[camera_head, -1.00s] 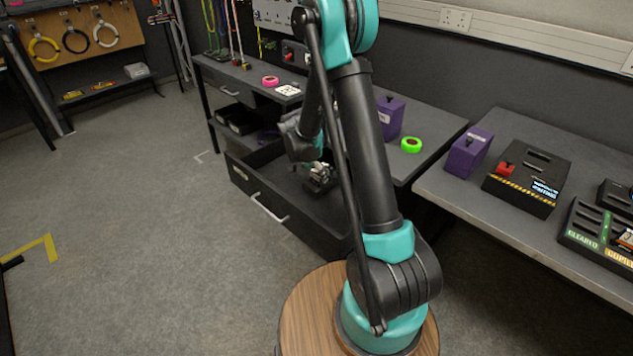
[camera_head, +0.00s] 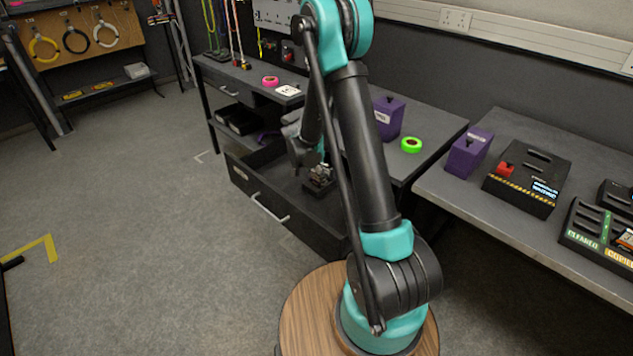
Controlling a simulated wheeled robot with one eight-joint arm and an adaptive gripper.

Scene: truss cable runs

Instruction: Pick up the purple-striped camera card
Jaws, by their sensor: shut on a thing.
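My gripper (camera_head: 319,181) is low inside the open drawer (camera_head: 283,208) of the dark bench, partly hidden behind my arm. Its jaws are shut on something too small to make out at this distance. I cannot see a purple-striped card clearly anywhere; any card in the jaws is hidden or too small to tell.
The drawer's walls surround my gripper. A purple box (camera_head: 389,118) and a green tape roll (camera_head: 411,145) stand on the bench top. Another purple box (camera_head: 468,153), a black device (camera_head: 527,178) and slotted trays (camera_head: 601,232) stand on the right table.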

